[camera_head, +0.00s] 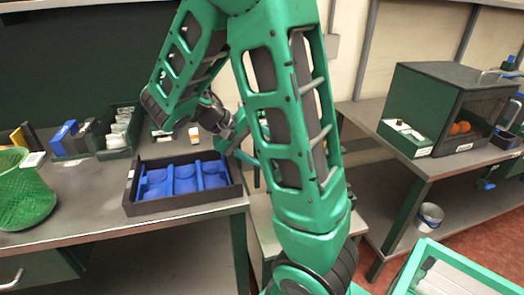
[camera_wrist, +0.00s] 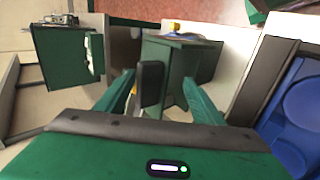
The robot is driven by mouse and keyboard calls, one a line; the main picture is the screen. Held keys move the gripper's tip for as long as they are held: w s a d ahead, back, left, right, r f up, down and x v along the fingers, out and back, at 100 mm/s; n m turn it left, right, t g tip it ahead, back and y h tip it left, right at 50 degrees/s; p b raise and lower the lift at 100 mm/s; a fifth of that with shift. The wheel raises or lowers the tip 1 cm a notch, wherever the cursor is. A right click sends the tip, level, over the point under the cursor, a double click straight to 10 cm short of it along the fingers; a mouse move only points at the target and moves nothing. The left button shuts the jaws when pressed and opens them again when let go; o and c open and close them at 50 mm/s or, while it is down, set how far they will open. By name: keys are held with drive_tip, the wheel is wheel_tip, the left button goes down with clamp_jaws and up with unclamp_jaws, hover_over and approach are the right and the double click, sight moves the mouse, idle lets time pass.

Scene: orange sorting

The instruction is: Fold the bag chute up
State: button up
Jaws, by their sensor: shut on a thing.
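In the wrist view my gripper (camera_wrist: 158,92) has its two green fingers either side of a black block (camera_wrist: 150,84) and a dark green panel (camera_wrist: 182,72). It is shut on this green piece, which looks like the bag chute; how firmly the fingers touch it is hard to see. A yellow knob (camera_wrist: 174,28) shows beyond the panel. In the head view my gripper is low beside the right end of the black tray (camera_head: 190,207), and my arm hides most of the chute there. I cannot tell the chute's exact angle.
The tray's blue insert (camera_head: 155,184) has empty hollows. A green mesh basket (camera_head: 25,195) stands at the left. A dark green cabinet (camera_head: 430,95) with oranges inside stands on the right bench. A bucket (camera_head: 428,217) sits on its lower shelf.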

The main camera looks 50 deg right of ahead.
drive_tip(key=shift+w+a+r, duration=0.5)
drive_tip(key=shift+w+a, duration=0.55)
drive_tip(key=shift+a, duration=0.65)
drive_tip(key=shift+w+a+r, duration=0.45)
drive_tip(key=shift+w+a, duration=0.6)
drive_tip(key=shift+a, duration=0.65)
drive_tip(key=shift+w+a+r, duration=0.5)
drive_tip(key=shift+w+a, duration=0.55)
drive_tip(key=shift+a, duration=0.65)
drive_tip(key=v, duration=1)
drive_tip(key=shift+a+r, duration=0.25)
drive_tip(key=shift+w, duration=0.1)
